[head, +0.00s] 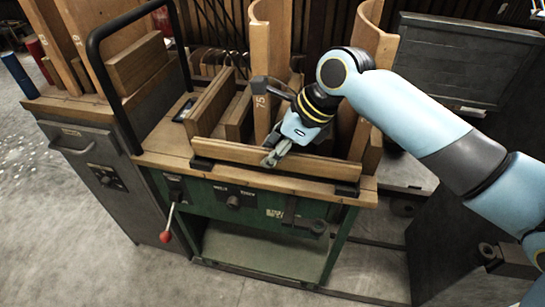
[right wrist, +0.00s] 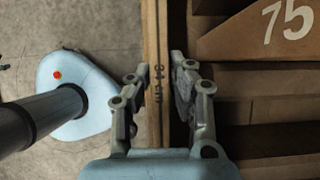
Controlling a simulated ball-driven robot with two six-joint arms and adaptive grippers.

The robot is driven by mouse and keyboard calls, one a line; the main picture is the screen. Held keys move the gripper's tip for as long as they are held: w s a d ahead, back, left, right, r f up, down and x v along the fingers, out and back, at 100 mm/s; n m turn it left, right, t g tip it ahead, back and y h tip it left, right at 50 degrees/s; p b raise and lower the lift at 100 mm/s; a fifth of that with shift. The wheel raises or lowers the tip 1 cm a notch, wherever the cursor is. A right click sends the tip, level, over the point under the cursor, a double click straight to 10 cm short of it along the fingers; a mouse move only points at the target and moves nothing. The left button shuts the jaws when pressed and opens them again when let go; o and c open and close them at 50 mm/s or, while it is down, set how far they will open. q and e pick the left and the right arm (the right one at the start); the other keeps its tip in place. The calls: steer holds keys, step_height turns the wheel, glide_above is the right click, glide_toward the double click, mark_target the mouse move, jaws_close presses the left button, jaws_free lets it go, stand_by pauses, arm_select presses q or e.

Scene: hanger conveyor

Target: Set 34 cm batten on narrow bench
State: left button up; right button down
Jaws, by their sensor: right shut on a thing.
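The 34 cm batten (head: 235,153) is a long, light-brown wooden strip lying lengthwise along the front of the wooden-topped green bench (head: 262,181). Its ends are over two black blocks, and I cannot tell whether it rests on them. My left gripper is not in view.
Behind the batten stand several wooden boards and a tall piece marked 75 (head: 262,95). A black rail (head: 98,75) rises at the bench's left. A lever with a red knob (head: 166,236) sticks out in front. A grey cabinet (head: 85,165) stands at left.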

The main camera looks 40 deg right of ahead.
steer(key=s+d+r+p, duration=0.5)
steer(key=s+r, duration=0.3)
steer(key=s, duration=0.2)
steer(key=shift+s+d+r, duration=0.15)
steer(key=shift+r, duration=0.05)
